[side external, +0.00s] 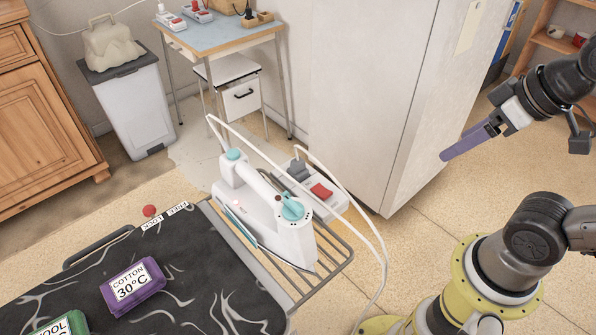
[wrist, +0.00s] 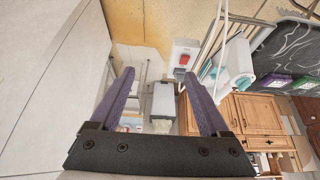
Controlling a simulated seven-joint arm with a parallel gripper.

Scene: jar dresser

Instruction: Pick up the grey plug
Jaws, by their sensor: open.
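The grey plug (side external: 298,170) sits in a white power strip (side external: 328,205) behind the iron, next to a red rocker switch (side external: 321,191). In the wrist view the grey plug (wrist: 180,73) is small and dark, close to the right fingertip in the picture. My gripper (side external: 446,156) is at the right, in the air and well apart from the plug. Its purple fingers are spread with nothing between them in the wrist view (wrist: 158,74).
A white and teal iron (side external: 265,212) stands on a wire rack (side external: 325,262) beside the strip, with white cords looping around it. A tall pale cabinet (side external: 375,90) stands behind. The ironing board (side external: 190,290) carries a purple COTTON block (side external: 133,286).

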